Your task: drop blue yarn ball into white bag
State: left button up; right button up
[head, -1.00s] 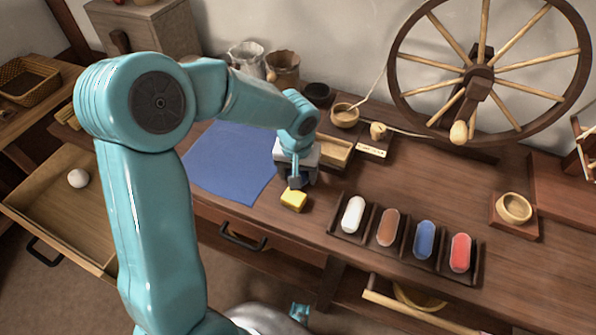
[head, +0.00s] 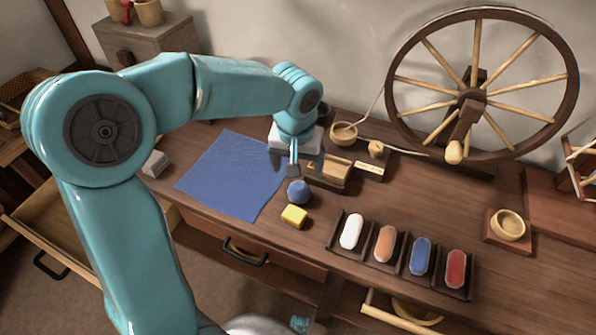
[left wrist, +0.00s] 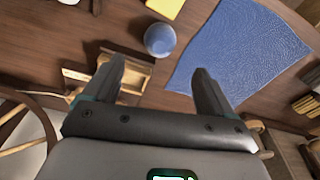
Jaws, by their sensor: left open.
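The blue yarn ball (head: 298,191) rests on the table between the blue cloth and the yellow block. It also shows in the left wrist view (left wrist: 160,39), just beyond the fingertips and between their lines. My left gripper (head: 294,170) is open and empty, right behind the ball, pointing down. Its two dark fingers spread apart in the left wrist view (left wrist: 160,70). I do not see the white bag now; my left arm covers the back of the table.
A blue cloth (head: 228,178) lies left of the ball, a yellow block (head: 294,216) in front. A dark tray (head: 333,246) holds several coloured spools at right. A spinning wheel (head: 470,135) stands behind, with a small bowl (head: 344,131) nearby. A drawer (head: 40,230) is open at left.

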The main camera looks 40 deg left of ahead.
aim_at(299, 187)
pick_arm(q)
jog(key=shift+o, duration=0.4)
jog(key=shift+r, duration=0.4)
jog(key=f+n+b, duration=0.1)
jog(key=f+n, duration=0.1)
jog(key=f+n+b, duration=0.1)
jog(key=f+n, duration=0.1)
jog(key=f+n+y+b, duration=0.1)
jog(key=f+n, duration=0.1)
jog(key=n, duration=0.1)
jog(key=shift+w+d+f, duration=0.15)
jog(key=shift+w+f, duration=0.25)
jog(key=f, duration=0.1)
jog(key=f+b, duration=0.1)
jog(key=f, duration=0.3)
jog(key=shift+w+a+f+b, duration=0.2)
jog(key=shift+w+a+b, duration=0.05)
jog(key=shift+a+b, duration=0.15)
jog(key=c, duration=1.2)
jog(key=shift+r, duration=0.15)
notch_tip(299, 187, up, 20)
jog(key=p, duration=0.5)
